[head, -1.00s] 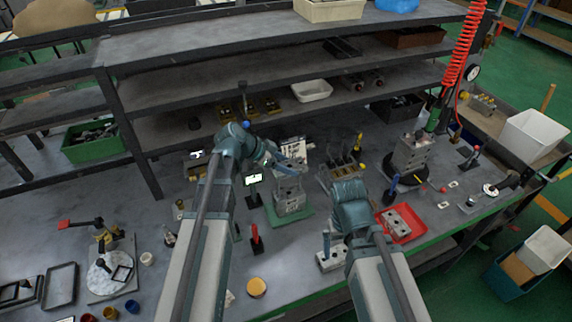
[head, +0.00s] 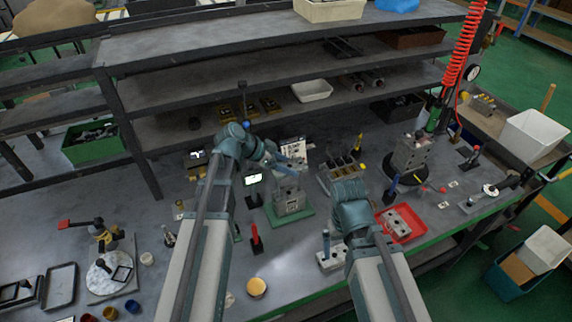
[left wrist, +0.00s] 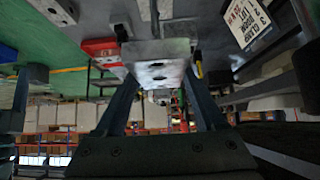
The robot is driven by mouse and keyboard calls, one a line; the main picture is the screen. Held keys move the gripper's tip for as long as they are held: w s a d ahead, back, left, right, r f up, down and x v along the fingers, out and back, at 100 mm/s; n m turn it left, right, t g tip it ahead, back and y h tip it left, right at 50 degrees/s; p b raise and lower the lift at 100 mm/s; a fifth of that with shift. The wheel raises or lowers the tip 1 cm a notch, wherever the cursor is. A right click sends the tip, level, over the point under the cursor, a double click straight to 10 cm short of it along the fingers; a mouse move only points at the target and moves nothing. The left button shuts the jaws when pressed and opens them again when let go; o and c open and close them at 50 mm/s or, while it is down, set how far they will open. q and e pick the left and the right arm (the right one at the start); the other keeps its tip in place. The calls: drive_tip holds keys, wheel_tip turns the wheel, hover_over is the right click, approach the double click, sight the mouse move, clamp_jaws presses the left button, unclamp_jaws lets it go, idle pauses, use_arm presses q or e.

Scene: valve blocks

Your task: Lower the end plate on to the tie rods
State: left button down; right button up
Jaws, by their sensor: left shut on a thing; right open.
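The valve block stack (head: 292,202) stands on a green base (head: 277,219) mid-bench in the head view. My left gripper (head: 288,163) is just above it, shut on the grey end plate. In the left wrist view my left gripper's fingers (left wrist: 158,98) hold the end plate (left wrist: 158,62) from both sides, and two holes show in its near face. Thin rods (left wrist: 149,12) show beyond the plate. I cannot tell whether the plate touches the rods. My right arm reaches in from the lower right, and its gripper is hidden behind its wrist.
A red tray (head: 402,224) with a grey block lies to the right. A grey block with a blue handle (head: 331,258) stands near the front edge. A red-handled tool (head: 257,240) stands in front of the stack. Shelves (head: 270,75) rise behind.

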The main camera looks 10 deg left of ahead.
use_arm(q)
drive_tip(key=shift+f+b, duration=5.6)
use_arm(e)
drive_tip(key=shift+f, duration=5.6)
use_arm(q)
unclamp_jaws()
drive_tip(key=shift+r, duration=0.1)
use_arm(e)
drive_tip(key=shift+r, duration=0.1)
use_arm(q)
drive_tip(key=shift+w, duration=0.1)
drive_tip(key=shift+a+r+p, duration=0.2)
drive_tip(key=shift+r+p, duration=0.05)
drive_tip(key=shift+p, duration=0.05)
use_arm(e)
drive_tip(key=shift+r, duration=0.25)
use_arm(q)
drive_tip(key=p+v, duration=0.9)
drive_tip(key=v, duration=0.4)
drive_tip(key=shift+s, duration=0.35)
use_arm(e)
wheel_tip(320, 180, up, 9)
drive_tip(key=shift+r, duration=0.15)
use_arm(q)
drive_tip(key=shift+s, duration=0.1)
